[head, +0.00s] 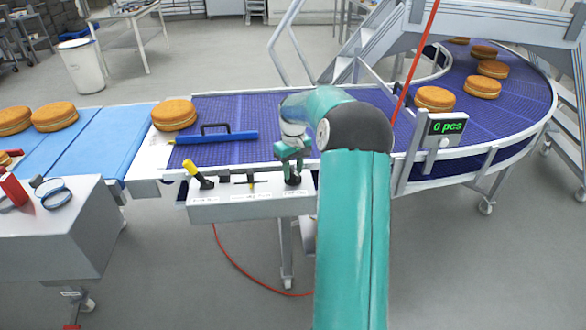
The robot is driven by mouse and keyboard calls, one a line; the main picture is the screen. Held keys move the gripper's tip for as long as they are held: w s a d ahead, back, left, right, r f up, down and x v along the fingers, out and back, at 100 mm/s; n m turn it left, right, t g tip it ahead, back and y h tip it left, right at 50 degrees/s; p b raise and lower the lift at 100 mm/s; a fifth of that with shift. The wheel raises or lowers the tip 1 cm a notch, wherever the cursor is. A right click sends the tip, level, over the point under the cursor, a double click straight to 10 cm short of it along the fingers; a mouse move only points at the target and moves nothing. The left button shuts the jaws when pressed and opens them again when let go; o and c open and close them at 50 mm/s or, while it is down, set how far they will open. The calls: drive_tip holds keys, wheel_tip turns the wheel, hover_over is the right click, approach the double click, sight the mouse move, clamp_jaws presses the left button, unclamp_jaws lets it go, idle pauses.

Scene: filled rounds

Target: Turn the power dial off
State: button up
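A grey control box (252,206) hangs at the front edge of the conveyor. On its top sit a yellow-handled lever (197,174) at the left, a small black control (244,179) in the middle and a dark knob (292,178) at the right. The labels on the box front are too small to read, so I cannot tell for sure which control is the power dial. My gripper (292,158) points down just above the dark knob at the right. Its fingers are small and partly hidden, and I cannot tell whether they touch the knob or are open.
A blue bar with a black handle (215,136) lies across the purple conveyor (340,98). Several round cakes (174,114) sit on the belts. A green display (447,127) reads "0 pcs". A grey cabinet (55,235) stands at the left, and a red cable hangs below the box.

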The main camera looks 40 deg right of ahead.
clamp_jaws()
drive_tip(key=shift+m, duration=0.3)
drive_tip(key=m, duration=0.5)
drive_tip(key=shift+w+r, duration=0.1)
drive_tip(key=m, duration=0.6)
drive_tip(key=shift+m, duration=0.3)
drive_tip(key=shift+o, duration=0.9)
unclamp_jaws()
